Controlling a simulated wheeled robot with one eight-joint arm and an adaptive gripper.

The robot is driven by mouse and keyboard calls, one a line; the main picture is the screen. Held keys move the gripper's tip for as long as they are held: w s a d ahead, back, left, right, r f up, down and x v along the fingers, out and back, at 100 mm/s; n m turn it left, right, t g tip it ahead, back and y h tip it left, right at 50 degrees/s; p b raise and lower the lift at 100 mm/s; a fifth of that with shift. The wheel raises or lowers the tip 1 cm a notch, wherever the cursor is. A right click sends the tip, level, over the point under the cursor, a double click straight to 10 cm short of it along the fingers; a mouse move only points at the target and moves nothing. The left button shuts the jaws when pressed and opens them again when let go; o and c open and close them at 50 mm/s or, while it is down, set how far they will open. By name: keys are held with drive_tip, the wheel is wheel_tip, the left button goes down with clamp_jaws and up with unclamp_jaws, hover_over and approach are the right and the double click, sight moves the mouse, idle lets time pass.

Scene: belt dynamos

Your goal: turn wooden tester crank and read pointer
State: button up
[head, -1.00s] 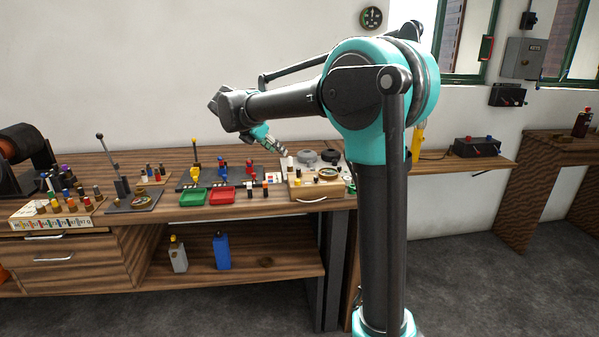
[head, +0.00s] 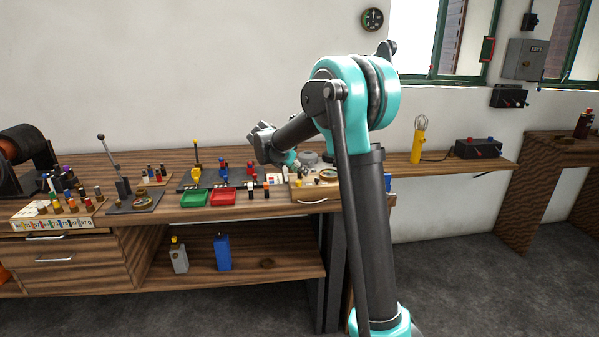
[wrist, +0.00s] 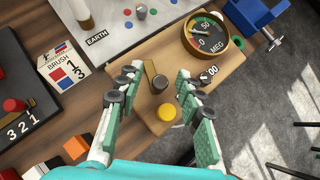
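The wooden tester (wrist: 135,52) lies under my gripper in the wrist view; in the head view its wooden box (head: 312,194) stands at the bench's right front. Its brass-rimmed round gauge (wrist: 210,36) reads "MEG", with 50 and 0 marks; the thin pointer lies toward the dial's left, too small to read exactly. The crank, a brass arm (wrist: 150,70) with a dark round knob (wrist: 159,83), sits between my fingers. A yellow button (wrist: 167,112) is just below it. My gripper (wrist: 158,78) is open, a finger on each side of the knob, with gaps showing.
A grey panel marked EARTH (wrist: 105,22) adjoins the tester. A BRUSH label card (wrist: 62,68) and coloured blocks (wrist: 77,146) lie left. A blue clamp (wrist: 255,14) is at upper right. Floor (wrist: 275,90) shows beyond the bench's right edge.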

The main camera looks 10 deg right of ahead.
drive_tip(key=shift+w+d+f, duration=0.15)
drive_tip(key=shift+f, duration=0.1)
drive_tip(key=shift+c, duration=0.6)
clamp_jaws()
drive_tip(key=m+g, duration=0.1)
drive_tip(key=a+m+g+h, duration=0.1)
drive_tip(key=shift+w+m, duration=0.3)
drive_tip(key=shift+m, duration=0.1)
drive_tip(key=m+g, duration=0.1)
drive_tip(key=m, duration=0.1)
drive_tip(key=m+g+h, duration=0.1)
drive_tip(key=shift+w+a+m+g, duration=0.3)
drive_tip(key=shift+w+m, duration=0.1)
drive_tip(key=m+g, duration=0.1)
drive_tip(key=w+m+g, duration=0.1)
drive_tip(key=m+g, duration=0.2)
drive_tip(key=m, duration=0.1)
drive_tip(key=shift+w+a, duration=0.15)
drive_tip(key=shift+a, duration=0.15)
drive_tip(key=shift+m+g, duration=0.3)
drive_tip(key=shift+m, duration=0.1)
